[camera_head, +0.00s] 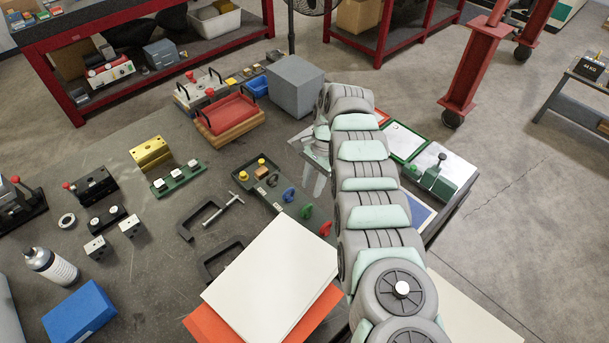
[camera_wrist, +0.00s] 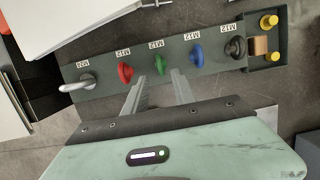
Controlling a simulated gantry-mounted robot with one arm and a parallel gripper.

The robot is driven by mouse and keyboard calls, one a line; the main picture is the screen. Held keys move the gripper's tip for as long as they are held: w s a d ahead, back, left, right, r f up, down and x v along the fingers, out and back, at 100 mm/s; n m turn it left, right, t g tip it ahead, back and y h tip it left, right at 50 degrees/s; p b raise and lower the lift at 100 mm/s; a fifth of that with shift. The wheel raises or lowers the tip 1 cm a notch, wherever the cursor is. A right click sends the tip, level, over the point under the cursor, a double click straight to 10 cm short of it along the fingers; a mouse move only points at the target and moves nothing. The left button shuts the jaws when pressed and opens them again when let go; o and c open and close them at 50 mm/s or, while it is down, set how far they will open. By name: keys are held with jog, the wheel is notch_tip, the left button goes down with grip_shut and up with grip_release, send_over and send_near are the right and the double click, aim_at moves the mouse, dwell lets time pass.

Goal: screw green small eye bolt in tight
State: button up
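The green eye bolt (camera_wrist: 158,65) stands in a dark rack (camera_wrist: 102,88), under an M12 label. It sits between the red eye bolt (camera_wrist: 125,72) and the blue eye bolt (camera_wrist: 197,56). My gripper (camera_wrist: 158,84) is open, its two fingers apart and pointing at the green eye bolt, with nothing between them. I cannot tell whether the tips reach beside the ring. The green eye bolt also shows in the head view (camera_head: 306,211), as does the rack (camera_head: 257,193).
A black eye bolt (camera_wrist: 236,47) and a larger silver one (camera_wrist: 77,84) share the rack, with yellow knobs (camera_wrist: 268,22) at its end. White sheets (camera_head: 273,279), clamps (camera_head: 211,217) and a grey block (camera_head: 295,86) lie around it. A yellow block (camera_head: 150,153) stands left.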

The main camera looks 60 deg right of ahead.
aim_at(306, 206)
jog(key=shift+s+a+f, duration=0.1)
jog(key=shift+a+f, duration=0.05)
jog(key=shift+f, duration=0.5)
jog(key=shift+b+x, duration=0.95)
jog(key=shift+x, duration=2.75)
grip_shut()
jog(key=shift+r, duration=0.15)
jog(key=p+v, duration=0.1)
jog(key=p, duration=0.1)
jog(key=p+v, duration=0.2)
jog(key=shift+w+a+r, duration=0.3)
jog(key=shift+a+r, duration=0.1)
jog(key=shift+r, duration=0.05)
